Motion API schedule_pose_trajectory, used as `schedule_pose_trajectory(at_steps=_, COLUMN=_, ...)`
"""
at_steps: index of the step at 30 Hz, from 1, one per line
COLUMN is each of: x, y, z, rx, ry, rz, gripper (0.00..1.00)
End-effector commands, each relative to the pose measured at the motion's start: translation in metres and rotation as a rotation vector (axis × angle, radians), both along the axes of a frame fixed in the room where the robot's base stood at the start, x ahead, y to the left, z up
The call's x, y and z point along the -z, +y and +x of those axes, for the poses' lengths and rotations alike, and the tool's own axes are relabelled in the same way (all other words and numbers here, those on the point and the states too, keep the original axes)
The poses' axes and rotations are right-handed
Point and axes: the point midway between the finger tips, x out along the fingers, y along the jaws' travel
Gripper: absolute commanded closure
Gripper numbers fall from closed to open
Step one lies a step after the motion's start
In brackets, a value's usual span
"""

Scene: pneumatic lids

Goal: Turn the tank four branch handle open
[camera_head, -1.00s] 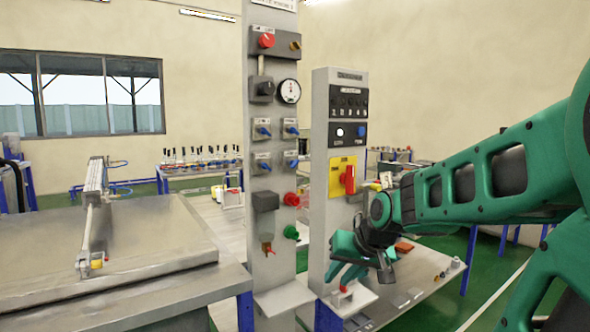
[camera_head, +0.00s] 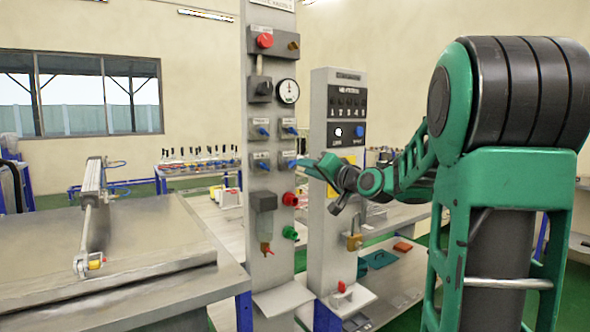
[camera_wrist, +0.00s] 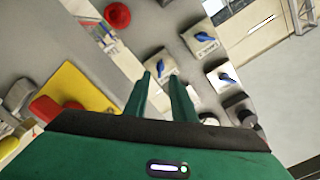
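The left grey panel (camera_head: 272,215) carries two rows of grey valve blocks with blue handles; their labels are too small to read, so I cannot tell which is tank four. My gripper (camera_head: 306,164) reaches from the right to the lower right blue handle (camera_head: 291,164). In the wrist view, the fingers (camera_wrist: 164,88) are parallel with a gap between them and hold nothing. That same blue handle (camera_wrist: 160,68) lies just beyond the fingertips, in line with the gap; contact cannot be told. Two other blue handles (camera_wrist: 207,44) (camera_wrist: 228,77) show to its right.
A red knob (camera_head: 290,199) and a green knob (camera_head: 290,232) project below the handle. The second panel (camera_head: 318,225) stands to the right, with a yellow plate and red switch (camera_wrist: 46,108) near my wrist. A workbench (camera_head: 120,275) fills the left.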

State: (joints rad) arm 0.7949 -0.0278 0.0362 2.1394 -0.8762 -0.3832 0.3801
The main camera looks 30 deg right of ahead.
Motion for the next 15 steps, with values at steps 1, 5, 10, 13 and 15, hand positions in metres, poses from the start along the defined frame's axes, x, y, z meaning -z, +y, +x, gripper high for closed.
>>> schedule_pose_trajectory(at_steps=1, x=0.000, y=0.001, z=0.009, rx=-0.001, ry=0.000, rz=0.000, gripper=0.77)
schedule_pose_trajectory(at_steps=5, x=0.000, y=0.002, z=0.030, rx=-0.003, ry=0.001, rz=0.000, gripper=0.77)
schedule_pose_trajectory(at_steps=10, x=0.000, y=0.002, z=0.049, rx=-0.001, ry=0.001, rz=-0.002, gripper=0.77)
schedule_pose_trajectory(at_steps=13, x=0.000, y=0.002, z=0.055, rx=-0.001, ry=0.001, rz=-0.001, gripper=0.77)
schedule_pose_trajectory(at_steps=15, x=0.001, y=0.002, z=0.057, rx=0.000, ry=0.001, rz=0.000, gripper=0.77)
